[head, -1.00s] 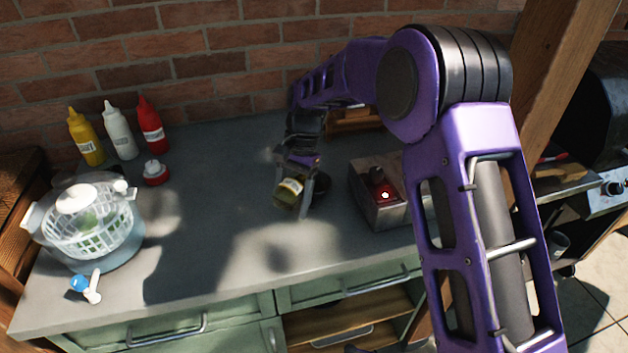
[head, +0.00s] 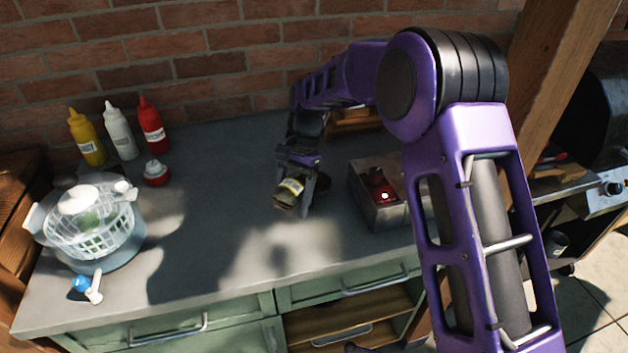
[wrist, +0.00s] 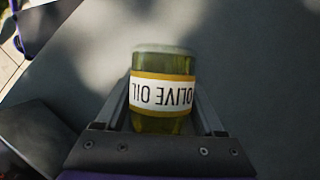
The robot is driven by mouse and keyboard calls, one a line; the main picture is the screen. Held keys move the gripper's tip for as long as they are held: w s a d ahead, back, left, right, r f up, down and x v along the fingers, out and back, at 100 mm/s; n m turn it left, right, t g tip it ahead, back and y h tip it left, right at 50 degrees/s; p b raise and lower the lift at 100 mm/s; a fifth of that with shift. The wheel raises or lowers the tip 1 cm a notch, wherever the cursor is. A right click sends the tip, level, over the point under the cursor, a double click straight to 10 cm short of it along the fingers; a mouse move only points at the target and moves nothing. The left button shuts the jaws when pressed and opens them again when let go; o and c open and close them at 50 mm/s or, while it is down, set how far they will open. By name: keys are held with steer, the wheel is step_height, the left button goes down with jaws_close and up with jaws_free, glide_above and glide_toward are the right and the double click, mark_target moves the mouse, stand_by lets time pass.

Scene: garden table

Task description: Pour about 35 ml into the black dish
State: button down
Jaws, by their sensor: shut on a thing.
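My gripper (head: 294,194) is shut on an olive oil bottle (head: 289,189) above the middle of the counter, left of the box. The bottle is green-yellow with a white and yellow label and looks tilted in the head view. In the wrist view the bottle (wrist: 162,92) sits between the two fingers, its label upside down.
A box (head: 384,216) with red things stands to the right. Yellow (head: 87,138), white (head: 120,135) and red (head: 152,128) squeeze bottles stand at the back left, near a small red-and-white container (head: 156,174). A salad spinner (head: 92,235) stands at the left. The counter's front middle is clear.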

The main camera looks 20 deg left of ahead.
mark_target(293, 179)
steer(key=shift+f+t+b, duration=0.3)
steer(key=shift+b, duration=0.6)
steer(key=shift+f+t+b, duration=0.2)
steer(key=shift+t+b, duration=0.3)
steer(key=shift+b, duration=0.75)
step_height(293, 179, up, 3)
steer(key=shift+w+r+t+h+b, duration=0.15)
steer(key=shift+t+h+b, duration=0.35)
steer(key=shift+t+b, duration=0.6)
steer(key=shift+w+d+r, duration=0.1)
steer(key=shift+w+r, duration=0.05)
steer(key=shift+r, duration=0.05)
steer(key=shift+w, duration=0.15)
steer(key=shift+f+t, duration=0.1)
steer(key=shift+t, duration=0.2)
steer(key=shift+w+t+b, duration=0.15)
steer(key=shift+t+b, duration=0.45)
steer(key=shift+b, duration=0.2)
steer(key=shift+w+d+r+t+h, duration=0.1)
steer(key=shift+w+r+t+h, duration=0.15)
steer(key=shift+r+t+h, duration=0.05)
